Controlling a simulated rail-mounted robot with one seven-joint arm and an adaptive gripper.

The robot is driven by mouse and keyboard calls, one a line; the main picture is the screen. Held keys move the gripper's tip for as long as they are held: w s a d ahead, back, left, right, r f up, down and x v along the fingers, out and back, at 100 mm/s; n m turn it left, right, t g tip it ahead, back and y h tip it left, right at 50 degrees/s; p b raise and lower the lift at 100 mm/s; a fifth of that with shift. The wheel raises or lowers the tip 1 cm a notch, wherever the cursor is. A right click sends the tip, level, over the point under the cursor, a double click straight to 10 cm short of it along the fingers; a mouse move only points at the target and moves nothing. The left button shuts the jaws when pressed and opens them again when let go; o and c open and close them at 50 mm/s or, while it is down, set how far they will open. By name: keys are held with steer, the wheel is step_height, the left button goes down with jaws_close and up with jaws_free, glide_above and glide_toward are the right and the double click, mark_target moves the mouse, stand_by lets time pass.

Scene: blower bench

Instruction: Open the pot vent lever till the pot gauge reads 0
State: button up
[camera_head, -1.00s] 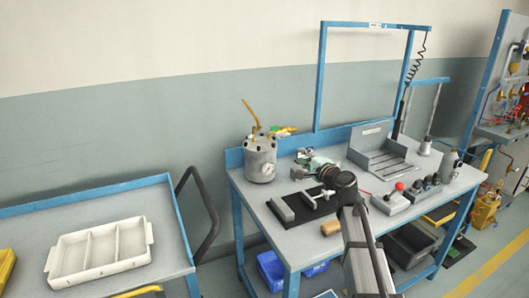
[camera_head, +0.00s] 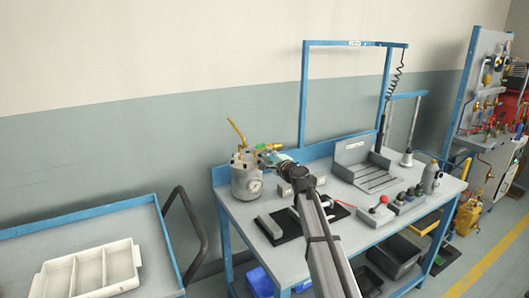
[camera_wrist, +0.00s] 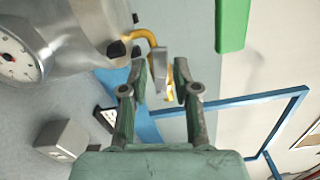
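The silver pot (camera_head: 246,181) stands at the bench's left end, with the round pot gauge (camera_head: 255,187) on its side. The gauge (camera_wrist: 18,55) is partly cut off in the wrist view, and its reading is too small to tell. A bent yellow tube (camera_head: 236,130) rises from the lid. A green handle (camera_head: 261,147) shows beside the lid and, large, in the wrist view (camera_wrist: 232,24). I cannot tell which part is the vent lever. My gripper (camera_wrist: 160,82) is open beside the lid. A metal piece and yellow part show between or behind its fingertips; contact is unclear.
The blue-framed bench (camera_head: 241,213) holds a dark mat (camera_head: 287,229), a grey slotted stand (camera_head: 362,167) and a red-knobbed box (camera_head: 376,213). A cart with a white divided tray (camera_head: 88,272) stands at left. A blue frame (camera_wrist: 250,102) crosses behind my gripper.

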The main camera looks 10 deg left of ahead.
mark_target(265, 152)
steer(key=shift+x, duration=1.85)
steer(key=shift+c, duration=0.3)
jaws_close()
